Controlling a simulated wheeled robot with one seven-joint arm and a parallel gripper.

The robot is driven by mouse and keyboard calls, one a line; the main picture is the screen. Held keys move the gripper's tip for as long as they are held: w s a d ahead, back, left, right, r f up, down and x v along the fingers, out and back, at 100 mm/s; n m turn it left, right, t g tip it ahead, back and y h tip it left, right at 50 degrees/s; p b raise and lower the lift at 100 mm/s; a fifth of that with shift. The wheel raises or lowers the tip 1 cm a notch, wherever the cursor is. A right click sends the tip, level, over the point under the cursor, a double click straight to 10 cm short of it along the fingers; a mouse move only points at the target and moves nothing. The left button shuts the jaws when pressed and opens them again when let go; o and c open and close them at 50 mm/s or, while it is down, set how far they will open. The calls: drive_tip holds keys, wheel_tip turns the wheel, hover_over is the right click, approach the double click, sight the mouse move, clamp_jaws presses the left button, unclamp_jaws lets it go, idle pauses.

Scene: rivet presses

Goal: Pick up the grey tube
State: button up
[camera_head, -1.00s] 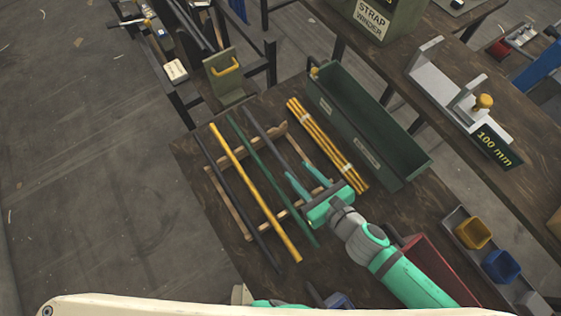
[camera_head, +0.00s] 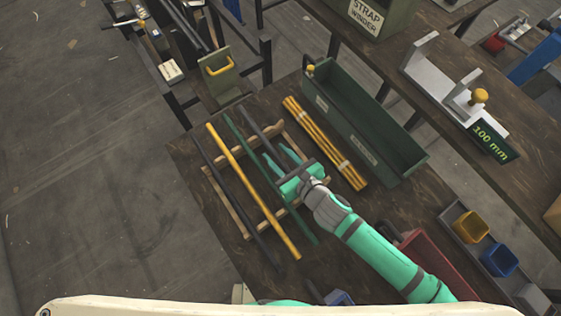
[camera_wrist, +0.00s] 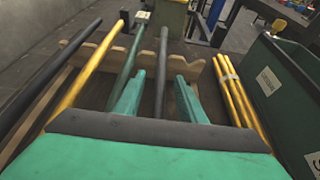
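A grey tube (camera_head: 257,124) lies at the right of a row of tubes on a wooden rack (camera_head: 206,174); its near part is hidden by my gripper. In the wrist view the tube (camera_wrist: 163,62) runs between my open fingers, with gaps at both sides. My gripper (camera_head: 279,155) is above the rack, lined up along the tube; its fingertips also show in the wrist view (camera_wrist: 160,80). How far the fingers reach down around the tube is unclear.
A green tube (camera_head: 242,139) lies close left of my gripper, then a yellow tube (camera_head: 240,172) and a dark tube (camera_head: 223,178). A bundle of yellow rods (camera_head: 325,143) and a long green bin (camera_head: 365,120) are on the right.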

drive_tip(key=shift+w+a+f, duration=0.1)
drive_tip(key=shift+w, duration=0.05)
clamp_jaws()
